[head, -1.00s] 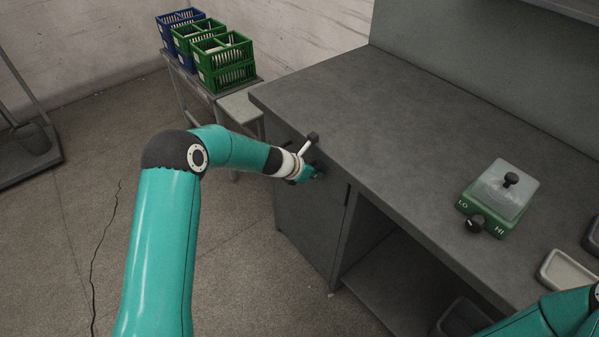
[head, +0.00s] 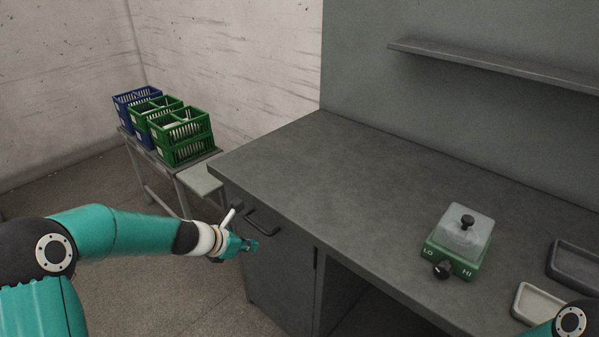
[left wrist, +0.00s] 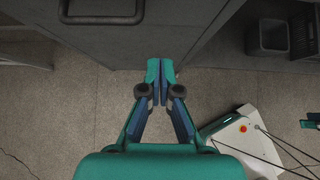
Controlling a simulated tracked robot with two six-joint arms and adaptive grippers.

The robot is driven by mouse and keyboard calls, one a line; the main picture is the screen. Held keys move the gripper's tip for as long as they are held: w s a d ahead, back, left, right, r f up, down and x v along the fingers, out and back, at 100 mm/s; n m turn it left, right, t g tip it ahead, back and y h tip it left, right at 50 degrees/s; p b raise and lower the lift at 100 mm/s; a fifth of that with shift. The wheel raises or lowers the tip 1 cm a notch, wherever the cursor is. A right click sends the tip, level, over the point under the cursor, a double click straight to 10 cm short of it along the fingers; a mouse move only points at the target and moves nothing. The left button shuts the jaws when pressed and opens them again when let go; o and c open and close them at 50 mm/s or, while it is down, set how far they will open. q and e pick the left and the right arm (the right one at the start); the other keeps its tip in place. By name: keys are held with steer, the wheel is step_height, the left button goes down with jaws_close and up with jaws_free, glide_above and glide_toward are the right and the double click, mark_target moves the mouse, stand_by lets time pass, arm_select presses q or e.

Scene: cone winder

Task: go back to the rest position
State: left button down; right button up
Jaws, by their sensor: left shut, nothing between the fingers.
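My left gripper (head: 252,245) is in front of the grey cabinet door (head: 272,279), just below and beside its dark bar handle (head: 263,223). In the left wrist view the left gripper (left wrist: 160,72) is shut and empty, with its two fingertips together over the floor. The handle (left wrist: 101,11) shows at the top of that view, apart from the fingers. The door looks closed. Of my right arm only a teal part shows at the bottom right of the head view; its gripper is out of view.
A grey workbench (head: 330,170) carries a green LO/HI box (head: 455,260) and two small trays, one pale (head: 538,302), one dark (head: 577,264). Green and blue crates (head: 181,134) stand on a side table. A shelf (head: 480,63) hangs above. Dark bins (left wrist: 269,38) show in the wrist view.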

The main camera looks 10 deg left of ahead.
arm_select(q)
steer(key=s+d+f+m+g+p, duration=0.45)
steer(key=s+d+f, duration=0.35)
steer(key=s+f, duration=0.3)
arm_select(e)
step_height(320, 180, up, 5)
steer(key=shift+r+p, duration=0.15)
steer(key=shift+p, duration=0.2)
arm_select(q)
steer(key=s+d+f+m+g, duration=0.1)
steer(key=s+d+f+m, duration=0.1)
steer(key=s+m, duration=0.7)
steer(key=s+d+f+m+g, duration=0.1)
steer(key=s+f+m, duration=0.3)
steer(key=s+m, duration=0.6)
steer(key=d+m, duration=0.1)
steer(key=m, duration=0.3)
steer(key=shift+d+g, duration=0.35)
arm_select(e)
steer(key=shift+c, duration=0.7)
arm_select(q)
steer(key=shift+w+m, duration=0.1)
steer(key=shift+m, duration=0.15)
